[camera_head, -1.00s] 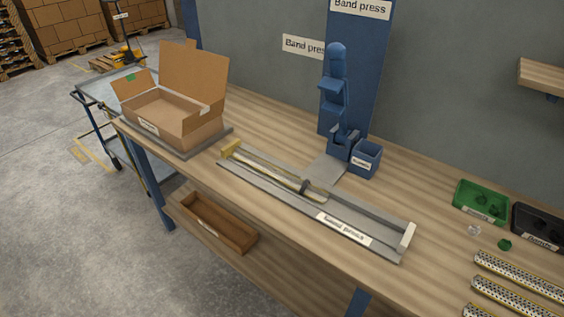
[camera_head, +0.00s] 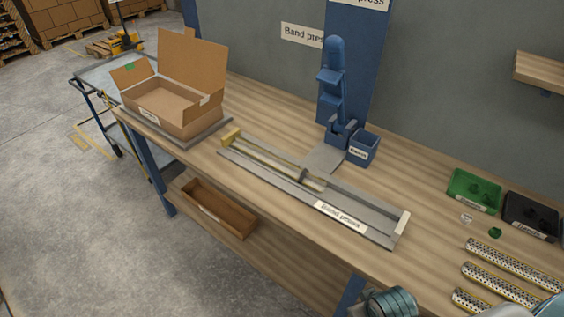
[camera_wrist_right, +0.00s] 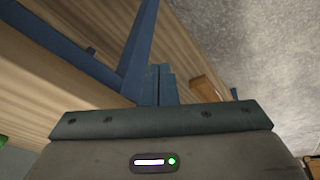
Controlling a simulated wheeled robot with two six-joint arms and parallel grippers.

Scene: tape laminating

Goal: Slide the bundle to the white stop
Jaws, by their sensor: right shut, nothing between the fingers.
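The bundle (camera_head: 270,160) is a set of long pale and yellowish strips lying in the grey channel of the band press fixture (camera_head: 375,215). A dark band or clip (camera_head: 303,175) sits around or over it near its right end. A yellow block (camera_head: 231,136) is at its left end. The white stop (camera_head: 402,223) stands at the fixture's right end, with bare channel between it and the bundle. My right gripper (camera_wrist_right: 161,72) is shut and empty in the right wrist view, near the bench's blue frame and away from the bundle. My left gripper is not in view.
A blue press (camera_head: 335,90) with a small blue bin (camera_head: 363,148) stands behind the fixture. An open carton (camera_head: 175,95) is at the left. Green (camera_head: 474,190) and black (camera_head: 531,215) trays and several perforated strips (camera_head: 512,265) lie at the right. A wooden box (camera_head: 215,208) sits below.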

